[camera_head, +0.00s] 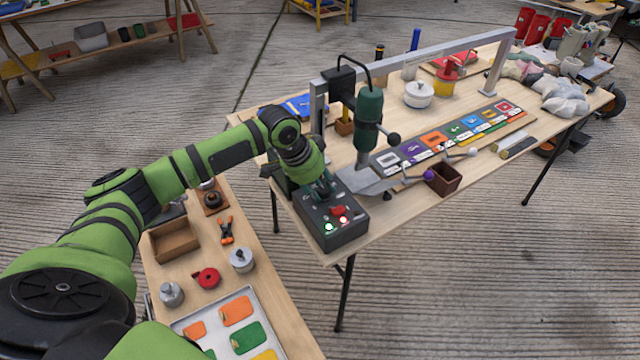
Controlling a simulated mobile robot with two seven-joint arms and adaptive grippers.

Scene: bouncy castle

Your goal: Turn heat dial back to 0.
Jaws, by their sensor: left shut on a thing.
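A dark control box (350,228) sits at the near left corner of the wooden table. Its top carries a red knob or switch, a green light (329,227) and a red light. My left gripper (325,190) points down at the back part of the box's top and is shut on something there. The held thing, probably the heat dial, is hidden by the fingers, so its setting cannot be read. A green heat tool (369,112) hangs from a metal frame just to the right of the gripper. My right gripper is not in view.
The metal gantry frame (430,57) spans the table behind the box. A grey plate (372,181), a brown box (443,178) and a strip of coloured cards lie to the right. A lower bench (275,318) with a tray and small parts stands at the near left.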

